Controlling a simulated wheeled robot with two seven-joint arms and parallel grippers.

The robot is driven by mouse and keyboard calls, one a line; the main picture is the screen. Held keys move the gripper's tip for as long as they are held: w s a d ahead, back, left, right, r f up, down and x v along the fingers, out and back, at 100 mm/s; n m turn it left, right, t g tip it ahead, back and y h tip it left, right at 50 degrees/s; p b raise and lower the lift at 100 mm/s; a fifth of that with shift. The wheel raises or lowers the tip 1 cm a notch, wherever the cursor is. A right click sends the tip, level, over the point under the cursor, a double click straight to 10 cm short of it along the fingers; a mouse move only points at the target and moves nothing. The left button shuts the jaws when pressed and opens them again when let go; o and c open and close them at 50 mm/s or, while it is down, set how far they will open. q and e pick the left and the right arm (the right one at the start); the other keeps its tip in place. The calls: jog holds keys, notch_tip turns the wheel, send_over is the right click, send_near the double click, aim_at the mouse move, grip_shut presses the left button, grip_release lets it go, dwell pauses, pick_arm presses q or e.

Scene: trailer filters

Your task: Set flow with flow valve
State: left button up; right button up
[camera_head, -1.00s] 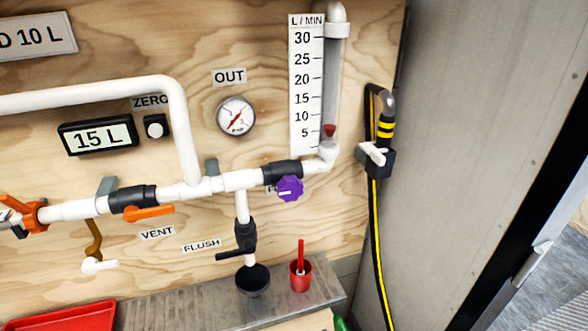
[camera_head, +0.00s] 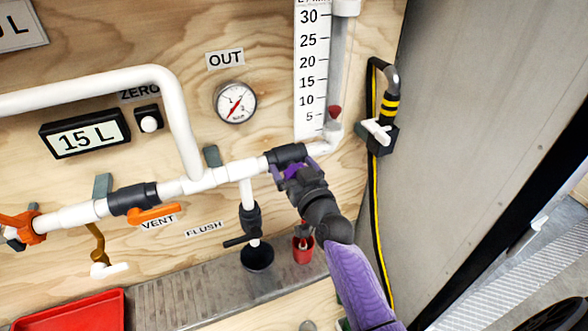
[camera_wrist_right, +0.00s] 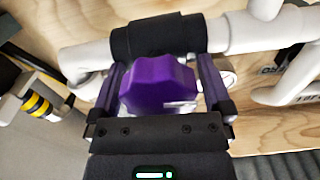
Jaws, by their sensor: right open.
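The purple flow valve knob (camera_wrist_right: 158,88) sits on a black fitting (camera_wrist_right: 158,38) of the white pipe. In the head view it is mostly hidden behind my right gripper (camera_head: 292,172). My right gripper is open, with one finger on each side of the knob in the right wrist view; I cannot tell whether either finger touches it. The flow meter scale (camera_head: 311,70) is marked L / MIN, its top cut off. Its red float (camera_head: 335,111) stands slightly above the 5 mark. My left gripper is out of view.
The OUT gauge (camera_head: 236,102) and a display reading 15 L (camera_head: 85,134) are on the plywood wall. An orange vent handle (camera_head: 154,214) and a black flush valve (camera_head: 250,217) lie left of my arm. A black-yellow hose (camera_head: 375,210) hangs at right.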

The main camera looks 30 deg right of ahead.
jog(key=shift+c, duration=0.4)
jog(key=c, duration=1)
jog(key=shift+c, duration=0.2)
jog(key=shift+m+p, duration=0.5)
jog(key=shift+m, duration=0.5)
jog(key=o, duration=1.1)
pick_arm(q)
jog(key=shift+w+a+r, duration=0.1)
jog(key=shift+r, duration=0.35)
